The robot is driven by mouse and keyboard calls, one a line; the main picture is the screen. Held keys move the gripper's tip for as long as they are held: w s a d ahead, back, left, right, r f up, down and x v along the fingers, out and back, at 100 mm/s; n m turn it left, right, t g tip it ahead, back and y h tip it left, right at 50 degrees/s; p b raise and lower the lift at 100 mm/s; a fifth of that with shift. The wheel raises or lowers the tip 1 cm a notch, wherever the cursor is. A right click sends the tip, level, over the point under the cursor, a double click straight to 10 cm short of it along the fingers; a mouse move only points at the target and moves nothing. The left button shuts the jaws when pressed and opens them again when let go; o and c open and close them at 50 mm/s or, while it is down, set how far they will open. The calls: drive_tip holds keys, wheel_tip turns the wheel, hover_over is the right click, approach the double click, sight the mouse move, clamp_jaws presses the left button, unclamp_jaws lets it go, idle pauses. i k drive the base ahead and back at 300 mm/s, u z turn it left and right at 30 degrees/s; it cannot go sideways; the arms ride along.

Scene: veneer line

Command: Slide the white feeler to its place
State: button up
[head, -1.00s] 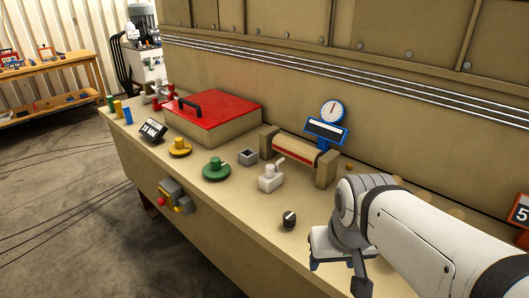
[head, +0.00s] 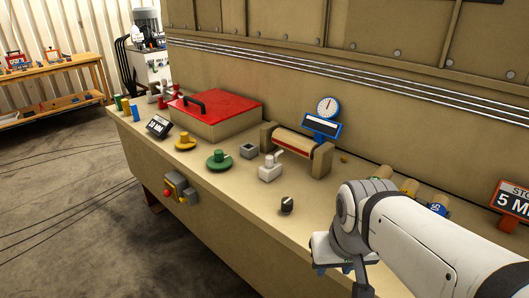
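A pale grey-white block with a short upright lever (head: 270,169) stands on the bench, left of the roller's near end. It is the only whitish fitting there, and I take it for the white feeler. A slot or end stop for it cannot be made out. My gripper (head: 340,268) hangs at the lower right, nearer than the block and well apart from it. My white wrist hides most of the gripper, and its finger opening cannot be judged. Nothing shows between the fingers.
A roller in tan brackets (head: 295,147) stands behind the block. A black knob (head: 287,205) lies between block and gripper. Green (head: 220,161) and yellow (head: 186,143) round fittings and a red-lidded box (head: 215,108) are to the left. A sign (head: 511,199) stands at right.

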sight(272, 169)
drive_tip(key=z, duration=0.05)
drive_tip(key=k, duration=0.9)
drive_tip(key=u, duration=0.6)
drive_tip(key=i, duration=2.1)
drive_tip(key=z, duration=0.85)
